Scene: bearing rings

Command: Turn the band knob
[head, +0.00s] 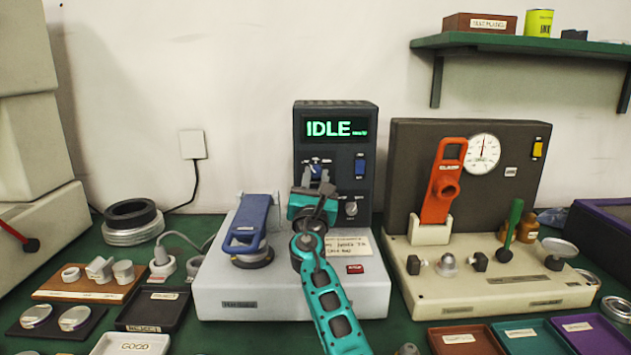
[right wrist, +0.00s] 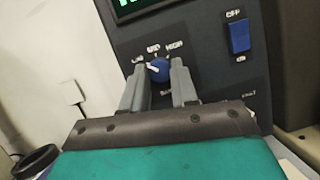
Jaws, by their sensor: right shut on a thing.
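The band knob is a small blue dial with a white pointer, on the front of the dark instrument box (head: 335,115). It shows best in the right wrist view (right wrist: 160,71), between labels that seem to read LOW, MID and HIGH. Its pointer is turned left, roughly toward LOW. My right gripper (right wrist: 159,80) has one grey finger on each side of the knob and is shut on it. In the head view the teal right gripper (head: 315,178) reaches up to the box and partly hides the knob. My left gripper is not in view.
The box's green display (head: 337,128) reads IDLE. A blue switch (head: 360,166) and a small grey knob (head: 351,208) are close by on the panel. A blue-handled tool (head: 250,224) stands left of my arm. An orange clamp handle (head: 442,185) stands at the right.

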